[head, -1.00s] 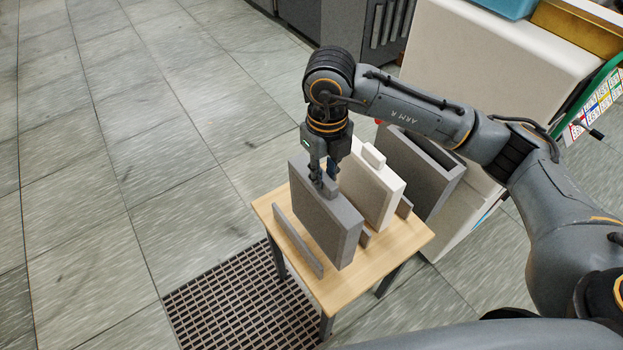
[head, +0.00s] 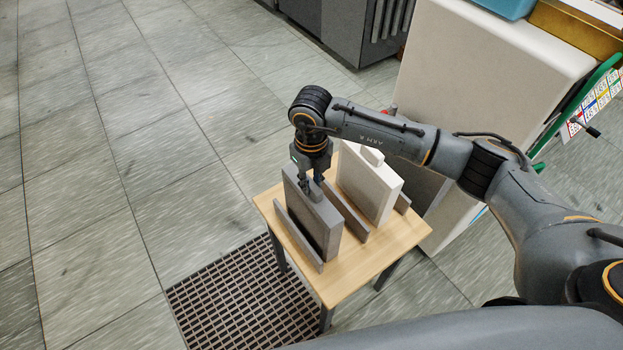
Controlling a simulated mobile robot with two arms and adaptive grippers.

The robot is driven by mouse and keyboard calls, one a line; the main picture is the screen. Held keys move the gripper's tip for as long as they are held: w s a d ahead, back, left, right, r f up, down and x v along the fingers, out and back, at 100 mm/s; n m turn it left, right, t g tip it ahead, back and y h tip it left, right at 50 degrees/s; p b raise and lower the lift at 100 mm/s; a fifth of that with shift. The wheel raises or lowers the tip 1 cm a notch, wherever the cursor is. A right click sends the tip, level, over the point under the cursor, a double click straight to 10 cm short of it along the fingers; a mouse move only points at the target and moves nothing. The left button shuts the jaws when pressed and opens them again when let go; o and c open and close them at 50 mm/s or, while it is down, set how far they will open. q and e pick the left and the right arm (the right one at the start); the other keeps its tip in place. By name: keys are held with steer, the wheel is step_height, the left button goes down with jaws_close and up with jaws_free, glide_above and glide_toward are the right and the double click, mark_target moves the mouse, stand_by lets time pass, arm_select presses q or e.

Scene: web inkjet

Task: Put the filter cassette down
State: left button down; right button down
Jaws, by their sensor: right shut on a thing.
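A dark grey filter cassette (head: 311,218) stands upright on the small wooden table (head: 345,276), between two low grey rails. My right gripper (head: 315,188) is shut on the block on its top edge. The cassette looks low against the table top; its underside is hidden, so I cannot tell whether it rests there. A white cassette (head: 371,185) with a block on top stands upright to its right. My left gripper is not in view.
The front rail (head: 298,236) and the middle rail (head: 342,208) flank the grey cassette. A white cabinet (head: 470,80) stands behind the table. A dark floor grate (head: 235,300) lies at the left front. The tiled floor on the left is clear.

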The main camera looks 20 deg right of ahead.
steer(key=shift+f, duration=0.1)
steer(key=c, duration=1.2)
jaws_free()
steer(key=shift+r, duration=0.3)
step_height(320, 180, up, 12)
steer(key=b, duration=0.2)
steer(key=shift+f+b, duration=0.15)
steer(key=shift+b, duration=0.15)
